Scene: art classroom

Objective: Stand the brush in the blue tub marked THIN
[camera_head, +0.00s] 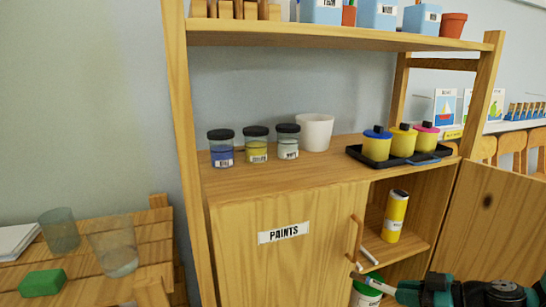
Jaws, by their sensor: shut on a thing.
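My gripper (405,293) is at the lower right, in front of the cabinet's lower opening. It is shut on a slim, pale stick that points left, which looks like the brush (374,283); its far end is near the cabinet door's handle, and I cannot tell whether they touch. Blue tubs stand on the top shelf, cut off by the picture's upper edge. The labels on the middle tub (378,17) and the right tub (422,20) are not readable.
Lidded jars (221,150), a white pot (315,132) and a black tray (445,149) of yellow pots fill the middle shelf. The PAINTS door (255,265) is shut; the right door (500,230) stands open. A terracotta pot (453,25) stands right of the tubs.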

